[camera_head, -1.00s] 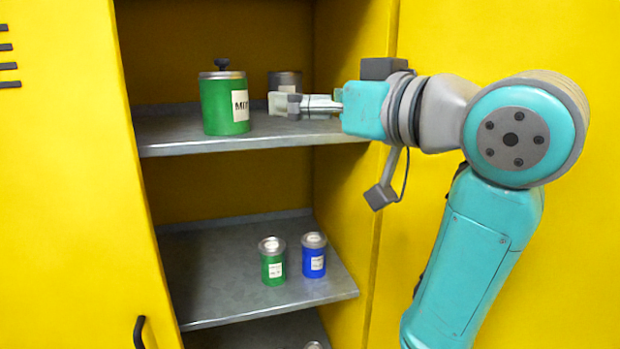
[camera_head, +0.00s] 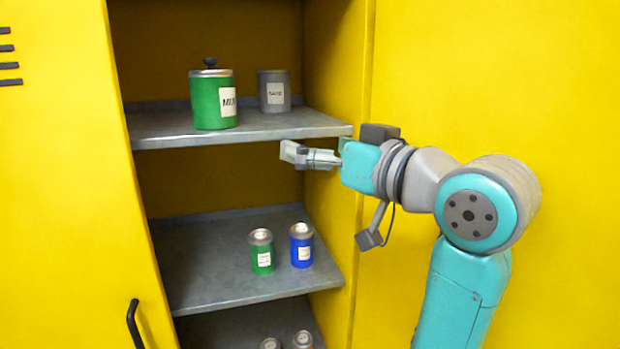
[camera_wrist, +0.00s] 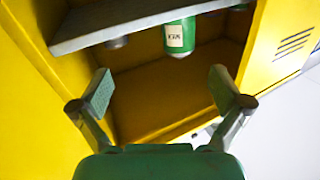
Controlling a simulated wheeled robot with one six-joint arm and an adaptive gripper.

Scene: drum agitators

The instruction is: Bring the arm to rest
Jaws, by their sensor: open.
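My gripper (camera_head: 292,154) is in front of the yellow cabinet, just below the front edge of the upper shelf (camera_head: 270,130). In the wrist view my gripper (camera_wrist: 160,95) has its two fingers spread wide with nothing between them. My arm bends down to the right, in front of the cabinet's right door. A large green can (camera_head: 208,104) with a black knob on top stands on the upper shelf, apart from my gripper. A grey can (camera_head: 274,97) stands behind it to the right. The green can also shows in the wrist view (camera_wrist: 179,36).
The middle shelf (camera_head: 205,282) holds a small green can (camera_head: 261,255) and a small blue can (camera_head: 302,250). Tops of more cans show on a lower shelf. The cabinet's left door (camera_head: 60,200) has a black handle (camera_head: 133,322). Space right of the arm looks clear.

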